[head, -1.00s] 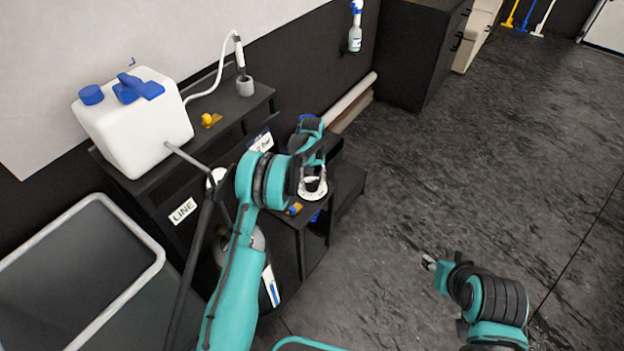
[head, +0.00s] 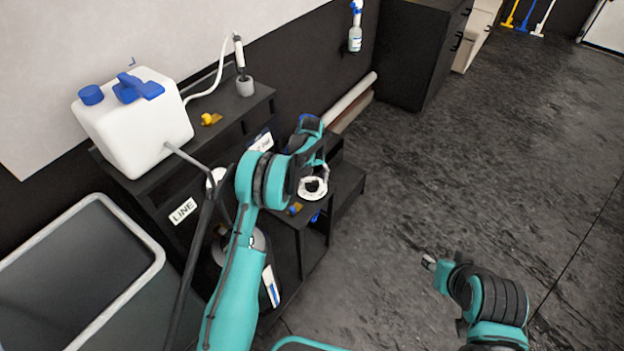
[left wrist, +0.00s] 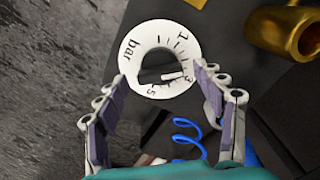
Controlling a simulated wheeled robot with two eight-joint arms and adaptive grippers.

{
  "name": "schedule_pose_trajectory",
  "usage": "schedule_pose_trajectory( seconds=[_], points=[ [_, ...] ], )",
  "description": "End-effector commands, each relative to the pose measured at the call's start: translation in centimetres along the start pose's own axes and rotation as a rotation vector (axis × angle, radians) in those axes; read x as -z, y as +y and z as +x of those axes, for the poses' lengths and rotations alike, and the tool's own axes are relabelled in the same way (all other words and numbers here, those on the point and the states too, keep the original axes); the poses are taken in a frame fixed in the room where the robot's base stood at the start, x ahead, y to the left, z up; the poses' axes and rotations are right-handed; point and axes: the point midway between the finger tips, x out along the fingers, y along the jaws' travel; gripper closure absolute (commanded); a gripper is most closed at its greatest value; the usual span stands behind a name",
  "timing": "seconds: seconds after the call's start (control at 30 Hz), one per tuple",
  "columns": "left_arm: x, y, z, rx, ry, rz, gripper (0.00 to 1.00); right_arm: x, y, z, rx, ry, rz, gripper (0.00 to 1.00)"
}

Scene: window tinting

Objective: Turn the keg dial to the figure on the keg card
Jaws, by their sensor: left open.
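The keg dial is a white ring (left wrist: 134,78) marked "bar" with figures, among them 1, 3 and 5. A dark knob with a white pointer (left wrist: 173,76) sits in its middle, and the pointer is towards the 3. In the head view the dial (head: 313,194) lies on the low black stand. My left gripper (left wrist: 165,112) is open, its fingers either side of the dial's lower part in the wrist view, with nothing between the pads. A white card (head: 262,142) behind my left arm is partly hidden and hard to read. My right gripper (head: 429,262) is over the floor.
A brass fitting (left wrist: 285,30) and a blue coiled hose (left wrist: 188,137) are close to the dial. A white jug (head: 135,125) stands on the black shelf, with a "LINE" card (head: 183,211) below. A grey bin (head: 150,265) is at left. The floor at right is clear.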

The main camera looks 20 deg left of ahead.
Motion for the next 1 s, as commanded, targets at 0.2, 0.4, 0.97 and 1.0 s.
schedule_pose_trajectory(
  seconds=[0.2,0.4,0.97,1.0],
  points=[
    [0.0,0.0,-2.5,0.0,0.0,0.0,0.31,0.0,0.0,0.0,0.0,0.0,0.0,0.6],
    [0.0,0.0,-6.9,0.0,0.0,0.0,0.31,0.0,0.0,0.0,0.0,0.0,0.0,0.6],
    [0.0,0.0,-12.0,0.0,0.0,0.0,0.31,0.0,0.0,0.0,0.0,0.0,0.0,0.6],
    [0.0,0.0,-12.0,0.0,0.0,0.0,0.31,0.0,0.0,0.0,0.0,0.0,0.0,0.6]
  ],
)
